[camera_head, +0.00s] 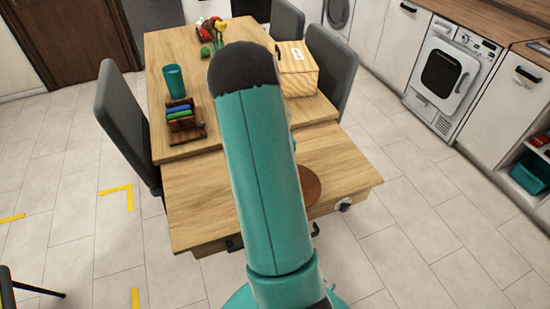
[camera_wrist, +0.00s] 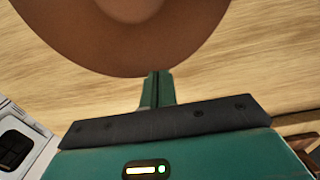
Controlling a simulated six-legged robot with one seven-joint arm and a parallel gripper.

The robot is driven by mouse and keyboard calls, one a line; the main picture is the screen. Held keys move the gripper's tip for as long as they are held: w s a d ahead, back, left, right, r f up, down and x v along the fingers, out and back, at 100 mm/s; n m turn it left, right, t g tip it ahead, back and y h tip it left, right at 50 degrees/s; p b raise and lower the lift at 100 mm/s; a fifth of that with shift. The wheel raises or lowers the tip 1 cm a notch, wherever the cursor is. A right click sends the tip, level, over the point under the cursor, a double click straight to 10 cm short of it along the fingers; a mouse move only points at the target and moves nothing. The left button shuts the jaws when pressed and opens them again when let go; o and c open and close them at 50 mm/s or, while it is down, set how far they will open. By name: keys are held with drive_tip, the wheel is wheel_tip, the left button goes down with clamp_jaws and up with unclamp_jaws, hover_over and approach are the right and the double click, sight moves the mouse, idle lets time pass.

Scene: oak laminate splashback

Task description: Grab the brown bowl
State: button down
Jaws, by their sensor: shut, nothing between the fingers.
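The brown bowl (camera_wrist: 125,50) fills the top of the wrist view, cut off by the frame edge, with its rounded rim toward me. In the head view only a brown edge of it (camera_head: 310,185) shows on the near part of the wooden table (camera_head: 200,205); my teal arm hides the rest. My gripper (camera_wrist: 156,80) is shut and empty, its fingertips at the near edge of the bowl in the picture. I cannot tell whether they touch it. In the head view my gripper is hidden behind my arm.
A teal cup (camera_head: 174,82), a wooden holder with coloured items (camera_head: 183,120), a wooden box (camera_head: 297,72) and several fruits or vegetables (camera_head: 212,28) stand farther back on the table. Grey chairs (camera_head: 122,120) flank it. The near left tabletop is clear.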

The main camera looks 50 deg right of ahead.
drive_tip(key=shift+s+a, duration=0.4)
drive_tip(key=shift+s, duration=0.25)
drive_tip(key=shift+s+a, duration=0.35)
drive_tip(key=shift+s, duration=0.25)
